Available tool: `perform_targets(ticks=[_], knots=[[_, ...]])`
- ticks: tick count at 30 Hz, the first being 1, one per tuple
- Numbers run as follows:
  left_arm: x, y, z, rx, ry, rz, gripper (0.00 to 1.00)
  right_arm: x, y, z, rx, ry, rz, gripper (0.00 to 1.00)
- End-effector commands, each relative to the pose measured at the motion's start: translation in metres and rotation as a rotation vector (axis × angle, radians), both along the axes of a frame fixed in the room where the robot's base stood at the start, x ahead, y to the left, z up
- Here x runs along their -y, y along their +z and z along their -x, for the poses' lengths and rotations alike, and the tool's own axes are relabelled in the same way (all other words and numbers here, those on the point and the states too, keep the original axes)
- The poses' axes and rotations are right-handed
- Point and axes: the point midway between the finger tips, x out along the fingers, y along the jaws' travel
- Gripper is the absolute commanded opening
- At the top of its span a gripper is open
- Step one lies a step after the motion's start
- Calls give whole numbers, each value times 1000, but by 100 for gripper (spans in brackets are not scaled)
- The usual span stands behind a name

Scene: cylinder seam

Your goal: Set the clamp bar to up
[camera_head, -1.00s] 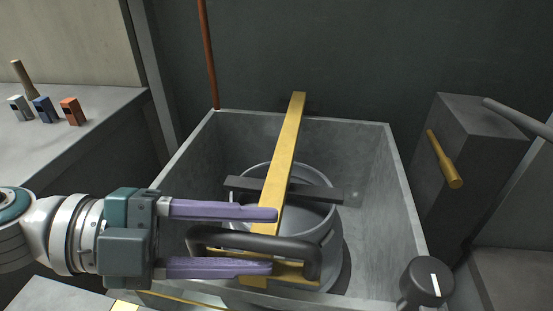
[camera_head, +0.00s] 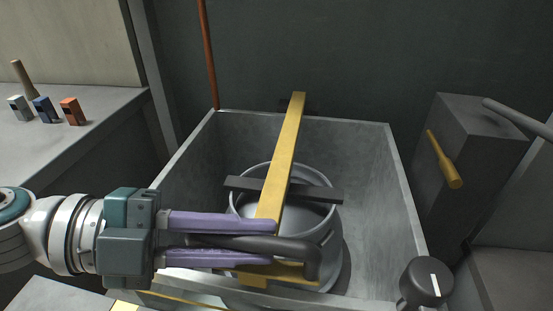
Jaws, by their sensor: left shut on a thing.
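The yellow clamp bar (camera_head: 284,160) runs from the back wall of the grey box to its front, lying across a grey metal cylinder (camera_head: 325,232). A dark crosspiece (camera_head: 325,192) lies across the cylinder under the bar. A dark handle (camera_head: 295,245) sits at the bar's front end. My left gripper (camera_head: 274,241) comes in from the left, its two purple fingers shut on the handle. The fingers hide part of the handle and the bar's front end. My right gripper is not in view.
The grey box's walls (camera_head: 375,160) stand around the cylinder. A black knob (camera_head: 427,282) is at the front right corner. A dark block with a yellow lever (camera_head: 444,160) stands right. Several small items, including an orange block (camera_head: 73,111), sit on the left counter.

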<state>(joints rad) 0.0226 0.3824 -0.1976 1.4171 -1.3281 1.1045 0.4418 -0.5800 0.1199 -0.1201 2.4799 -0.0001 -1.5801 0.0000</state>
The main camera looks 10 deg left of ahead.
Motion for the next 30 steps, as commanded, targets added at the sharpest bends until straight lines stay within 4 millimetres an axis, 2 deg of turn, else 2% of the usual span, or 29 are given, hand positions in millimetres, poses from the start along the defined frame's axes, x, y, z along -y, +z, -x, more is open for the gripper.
perform_targets(ticks=[20,26,30], knots=[[0,2,0,-2,0,0,0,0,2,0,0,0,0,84],[0,22,-3,-30,0,-1,0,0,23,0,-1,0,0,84],[-1,52,-8,-82,-1,-2,0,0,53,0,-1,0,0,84]])
